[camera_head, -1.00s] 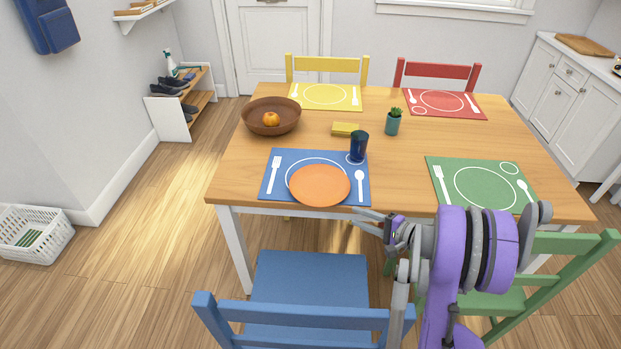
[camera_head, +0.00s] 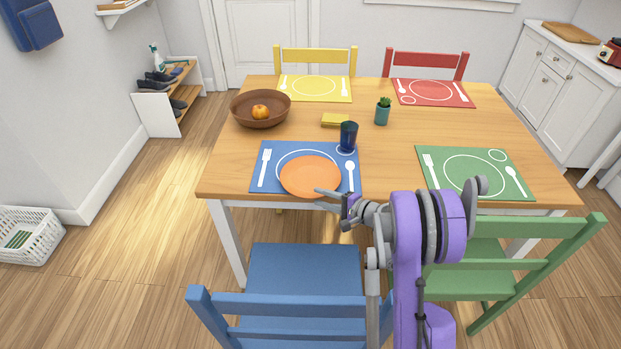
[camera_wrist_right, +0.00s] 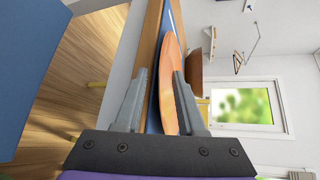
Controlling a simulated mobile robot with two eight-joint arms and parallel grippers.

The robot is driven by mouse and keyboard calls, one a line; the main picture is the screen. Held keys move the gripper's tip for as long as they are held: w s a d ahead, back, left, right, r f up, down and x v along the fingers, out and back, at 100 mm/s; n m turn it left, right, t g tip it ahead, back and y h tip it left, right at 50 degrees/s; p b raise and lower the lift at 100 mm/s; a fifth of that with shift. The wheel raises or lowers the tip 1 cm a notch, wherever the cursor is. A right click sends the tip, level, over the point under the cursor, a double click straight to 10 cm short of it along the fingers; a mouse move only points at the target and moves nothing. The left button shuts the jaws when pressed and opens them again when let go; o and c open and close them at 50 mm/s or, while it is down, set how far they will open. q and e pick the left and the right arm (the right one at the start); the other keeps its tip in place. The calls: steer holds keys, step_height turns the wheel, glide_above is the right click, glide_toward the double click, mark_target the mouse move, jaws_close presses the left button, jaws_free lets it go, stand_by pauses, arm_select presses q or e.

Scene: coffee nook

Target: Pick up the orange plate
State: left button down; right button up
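The orange plate (camera_head: 308,176) lies on the blue placemat (camera_head: 262,181), overhanging its front edge close to the table edge. My right gripper (camera_head: 321,197) is at the plate's front right rim, coming in from the table's front side. In the right wrist view, the orange plate (camera_wrist_right: 170,80) shows edge-on, with its rim between the two fingers of my right gripper (camera_wrist_right: 161,82). The fingers are apart, with a visible gap between the left finger and the plate. The right finger looks close to the plate; contact is unclear. My left gripper is not in view.
A dark blue cup (camera_head: 348,137) stands on the placemat's back right corner. A brown bowl (camera_head: 261,112) with an orange fruit, a yellow block (camera_head: 335,120) and a small potted plant (camera_head: 382,113) stand farther back. A blue chair (camera_head: 303,272) and a green chair (camera_head: 520,262) flank my arm.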

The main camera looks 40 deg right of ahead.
jaws_close()
stand_by(1.4)
